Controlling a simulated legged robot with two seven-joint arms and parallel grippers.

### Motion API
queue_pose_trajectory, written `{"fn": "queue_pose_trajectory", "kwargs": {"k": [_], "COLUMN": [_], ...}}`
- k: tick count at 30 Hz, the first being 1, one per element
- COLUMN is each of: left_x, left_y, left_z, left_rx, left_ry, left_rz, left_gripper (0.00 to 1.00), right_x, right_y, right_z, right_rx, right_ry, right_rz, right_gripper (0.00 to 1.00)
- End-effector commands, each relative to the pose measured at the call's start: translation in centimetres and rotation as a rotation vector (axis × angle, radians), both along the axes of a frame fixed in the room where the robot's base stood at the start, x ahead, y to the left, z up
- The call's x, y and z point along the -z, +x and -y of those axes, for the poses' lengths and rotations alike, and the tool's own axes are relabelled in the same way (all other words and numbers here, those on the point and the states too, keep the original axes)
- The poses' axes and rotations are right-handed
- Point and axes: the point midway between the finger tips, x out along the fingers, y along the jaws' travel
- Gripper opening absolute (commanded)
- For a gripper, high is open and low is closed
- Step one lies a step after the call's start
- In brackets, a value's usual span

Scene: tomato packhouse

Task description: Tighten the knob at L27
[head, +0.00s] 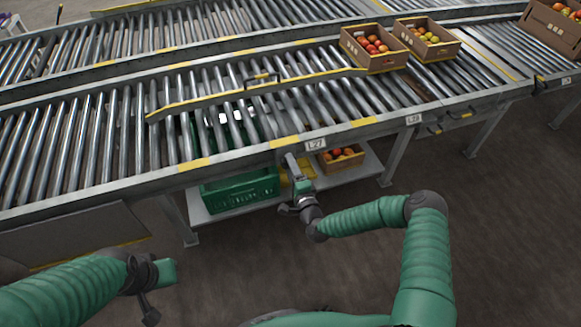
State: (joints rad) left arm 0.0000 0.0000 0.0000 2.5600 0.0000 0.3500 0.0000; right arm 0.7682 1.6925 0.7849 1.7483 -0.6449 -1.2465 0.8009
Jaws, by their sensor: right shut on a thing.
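The L27 label (315,144) is on the front side rail of the near roller conveyor. My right gripper (294,168) is raised to the underside of this rail, just left of and below the label. It is shut on the knob there, which is mostly hidden by the gripper, so its turn position cannot be told. My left gripper (152,290) is low at the left, well away from the conveyor. Its fingers show too unclearly to tell whether they are open.
A yellow guide bar (250,93) crosses the rollers. A green crate (240,190) and a box of tomatoes (326,166) stand on the lower shelf (211,214). Cardboard boxes of tomatoes (376,63) (446,52) sit on the conveyor. The floor in front is clear.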

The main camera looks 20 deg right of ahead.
Motion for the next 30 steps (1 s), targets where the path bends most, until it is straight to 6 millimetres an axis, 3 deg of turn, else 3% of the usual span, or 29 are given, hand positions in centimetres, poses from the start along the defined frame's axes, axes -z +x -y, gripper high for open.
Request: {"fn": "queue_pose_trajectory", "kwargs": {"k": [2, 3, 7, 16, 19, 23, 30], "left_x": [0.1, 0.1, 0.1, -0.1, -0.5, -1.7, -3.8], "left_y": [0.0, 0.0, 0.0, 0.0, 0.0, 0.0, 0.0], "left_z": [0.0, 0.0, 0.0, 0.0, 0.0, 0.0, 0.0], "left_rx": [0.0, 0.0, 0.0, 0.0, 0.0, 0.0, 0.0], "left_ry": [0.0, 0.0, 0.0, 0.0, 0.0, 0.0, 0.0], "left_rz": [0.0, 0.0, 0.0, 0.0, 0.0, 0.0, 0.0], "left_gripper": [0.0, 0.0, 0.0, 0.0, 0.0, 0.0, 0.0], "right_x": [0.6, 0.6, 0.4, 0.1, 0.0, -0.2, -0.1], "right_y": [-0.2, -0.2, -0.2, -0.2, -1.0, -3.8, -11.0], "right_z": [0.1, 0.1, 0.1, 0.0, 0.1, 0.2, 0.4], "right_rx": [0.002, 0.002, 0.001, 0.001, 0.001, 0.001, 0.001], "right_ry": [0.002, 0.002, 0.002, 0.0, 0.0, 0.002, 0.003], "right_rz": [-0.013, -0.013, -0.009, -0.004, -0.004, -0.006, -0.009], "right_gripper": [0.11, 0.56, 0.72, 0.72, 0.72, 0.72, 0.72]}}
